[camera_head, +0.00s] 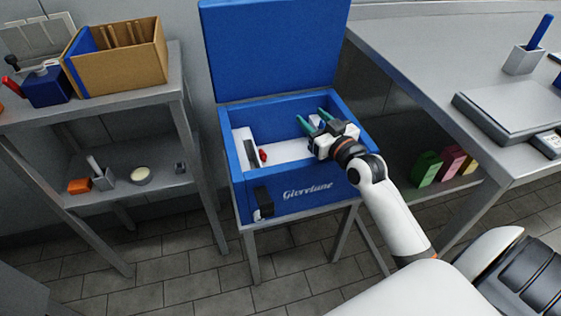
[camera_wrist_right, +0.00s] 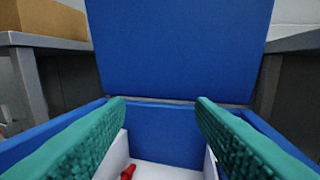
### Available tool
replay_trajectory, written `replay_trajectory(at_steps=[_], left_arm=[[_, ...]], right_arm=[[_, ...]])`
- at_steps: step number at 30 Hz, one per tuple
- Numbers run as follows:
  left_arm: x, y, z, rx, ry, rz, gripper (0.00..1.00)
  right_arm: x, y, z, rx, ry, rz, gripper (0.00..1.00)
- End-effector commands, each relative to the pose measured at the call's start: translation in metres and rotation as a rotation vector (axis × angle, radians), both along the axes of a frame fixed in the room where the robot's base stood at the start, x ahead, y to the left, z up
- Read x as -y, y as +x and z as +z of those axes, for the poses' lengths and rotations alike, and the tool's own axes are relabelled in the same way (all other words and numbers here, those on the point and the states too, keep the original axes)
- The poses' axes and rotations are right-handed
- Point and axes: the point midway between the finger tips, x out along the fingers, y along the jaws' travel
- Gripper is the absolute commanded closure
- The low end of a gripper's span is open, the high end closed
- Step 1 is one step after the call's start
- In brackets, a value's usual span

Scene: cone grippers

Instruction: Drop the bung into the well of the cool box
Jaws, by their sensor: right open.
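The blue cool box (camera_head: 236,187) stands open on a small metal stand, its lid (camera_head: 275,45) raised at the back. My left gripper is out of view.
A metal shelf unit at left holds a cardboard box (camera_head: 140,66), a blue container (camera_head: 47,88) and, lower down, small items. The grey table (camera_head: 425,50) at right bears a flat grey device (camera_head: 512,112) and a pen cup (camera_head: 524,60). Coloured blocks (camera_head: 426,167) sit beneath it.

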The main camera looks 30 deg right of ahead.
Motion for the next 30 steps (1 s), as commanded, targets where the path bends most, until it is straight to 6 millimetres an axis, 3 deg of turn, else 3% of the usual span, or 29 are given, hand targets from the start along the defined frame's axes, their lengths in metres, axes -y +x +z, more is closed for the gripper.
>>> replay_trajectory(at_steps=[6, 12, 30], left_arm=[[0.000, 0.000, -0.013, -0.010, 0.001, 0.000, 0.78], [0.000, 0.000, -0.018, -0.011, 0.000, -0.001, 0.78], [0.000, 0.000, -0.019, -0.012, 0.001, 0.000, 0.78]], right_arm=[[0.000, -0.042, 0.000, -0.003, -0.001, 0.000, 0.50], [0.000, -0.061, 0.000, -0.001, -0.001, 0.000, 0.50], [0.000, -0.063, 0.000, 0.001, -0.001, 0.000, 0.50]])
